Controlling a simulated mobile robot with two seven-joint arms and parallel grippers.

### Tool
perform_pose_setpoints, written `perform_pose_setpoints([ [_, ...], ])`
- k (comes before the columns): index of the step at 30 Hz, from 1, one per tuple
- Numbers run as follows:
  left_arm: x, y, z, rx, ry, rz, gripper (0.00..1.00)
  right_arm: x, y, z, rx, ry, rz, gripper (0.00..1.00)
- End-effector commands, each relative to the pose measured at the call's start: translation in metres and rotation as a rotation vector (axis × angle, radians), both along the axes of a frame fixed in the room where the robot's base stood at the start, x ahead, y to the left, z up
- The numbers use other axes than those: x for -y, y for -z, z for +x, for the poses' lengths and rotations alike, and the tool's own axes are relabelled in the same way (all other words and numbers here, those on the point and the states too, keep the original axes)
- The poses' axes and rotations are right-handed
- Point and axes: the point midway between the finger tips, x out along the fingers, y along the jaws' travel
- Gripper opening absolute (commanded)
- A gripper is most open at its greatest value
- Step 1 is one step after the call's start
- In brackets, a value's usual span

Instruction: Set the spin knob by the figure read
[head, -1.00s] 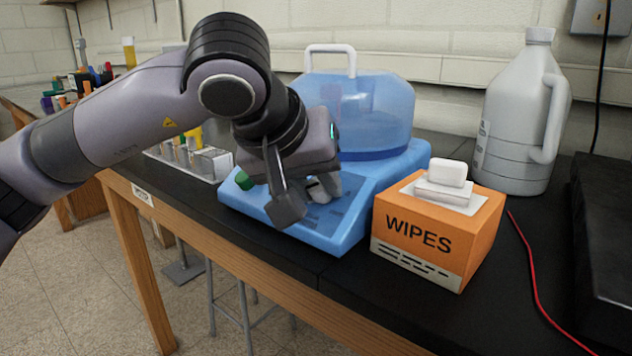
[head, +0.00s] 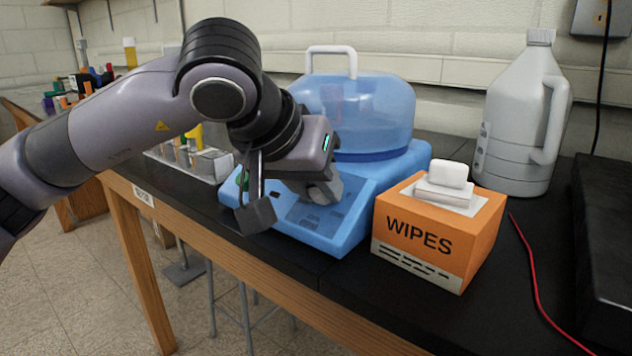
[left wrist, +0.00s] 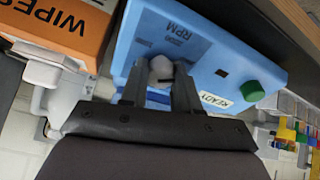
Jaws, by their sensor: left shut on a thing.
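The blue centrifuge (head: 345,235) with its clear domed lid (head: 360,105) stands on the black bench. In the head view my left gripper (head: 290,203) is over the panel, and the knob is hidden. My right gripper is not in view.
An orange WIPES box (head: 440,230) stands close on the right of the centrifuge. A grey jug (head: 515,120) is behind it. A metal rack (head: 205,164) of tubes is to the left. A red cable (head: 530,285) lies on the bench at right.

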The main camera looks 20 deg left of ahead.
Motion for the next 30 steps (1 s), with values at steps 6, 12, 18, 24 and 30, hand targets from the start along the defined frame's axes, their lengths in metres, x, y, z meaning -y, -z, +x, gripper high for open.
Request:
perform_pose_setpoints([
  [6,0.000,0.001,0.000,-0.003,0.000,0.000,0.56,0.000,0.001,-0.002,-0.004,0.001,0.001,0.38],
  [12,0.000,0.000,-0.001,-0.001,0.000,0.000,0.56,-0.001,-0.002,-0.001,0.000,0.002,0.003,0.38],
  [18,-0.004,-0.019,-0.015,0.002,0.002,0.000,0.56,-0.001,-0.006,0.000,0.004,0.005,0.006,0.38],
  [24,-0.010,-0.043,-0.036,0.001,0.001,-0.001,0.56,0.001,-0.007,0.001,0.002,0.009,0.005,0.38],
  [30,-0.013,-0.053,-0.046,-0.001,0.000,0.000,0.56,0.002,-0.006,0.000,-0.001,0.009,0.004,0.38],
])
